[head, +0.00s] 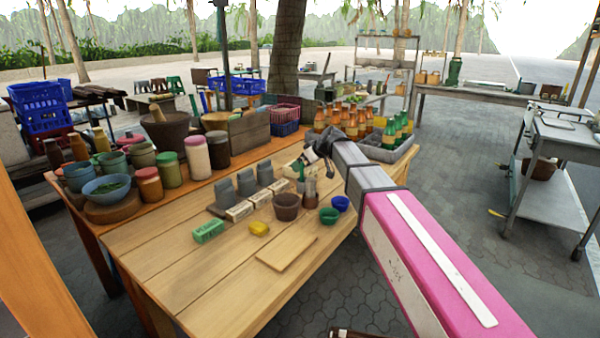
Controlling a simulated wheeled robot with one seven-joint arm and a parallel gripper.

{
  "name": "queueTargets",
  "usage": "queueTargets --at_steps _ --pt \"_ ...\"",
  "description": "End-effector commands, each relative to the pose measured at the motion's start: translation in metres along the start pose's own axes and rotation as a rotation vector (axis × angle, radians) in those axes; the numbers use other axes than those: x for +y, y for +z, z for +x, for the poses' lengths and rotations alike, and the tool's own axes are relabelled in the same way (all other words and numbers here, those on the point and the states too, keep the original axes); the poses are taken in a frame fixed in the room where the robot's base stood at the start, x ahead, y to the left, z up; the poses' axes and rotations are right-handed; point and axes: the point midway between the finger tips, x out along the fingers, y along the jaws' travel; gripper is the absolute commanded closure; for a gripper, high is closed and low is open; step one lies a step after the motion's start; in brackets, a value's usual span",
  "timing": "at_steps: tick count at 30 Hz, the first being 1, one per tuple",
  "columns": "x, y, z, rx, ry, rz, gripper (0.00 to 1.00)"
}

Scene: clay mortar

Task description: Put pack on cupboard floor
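A small green pack (208,231) lies on the wooden table (180,262), left of centre. Several pale packs, such as one pale pack (238,211), sit in a row behind it, each in front of a grey upright holder (224,190). I cannot tell which pack the task means. My gripper (302,170) is above the far part of the table, over the back end of that row. Its fingers are small and partly hidden, so I cannot tell whether they hold anything. No cupboard floor can be made out for sure.
A brown cup (286,206), a green bowl (329,215), a blue bowl (340,203), a yellow item (259,228) and a flat board (287,252) are on the table. Jars and bowls crowd its left back. Bottles (352,122) stand behind my gripper. Paving at the right is mostly free.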

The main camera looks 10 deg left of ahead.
Motion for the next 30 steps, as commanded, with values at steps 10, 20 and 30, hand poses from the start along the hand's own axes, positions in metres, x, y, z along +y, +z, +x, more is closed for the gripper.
queueTargets --at_steps 10,20,30 --pt "-0.001 0.001 0.038 -0.001 -0.001 0.000 0.00" --pt "-0.001 0.001 0.037 -0.001 -0.001 0.000 0.38" --pt "-0.001 -0.004 0.033 0.001 0.000 -0.001 0.43"
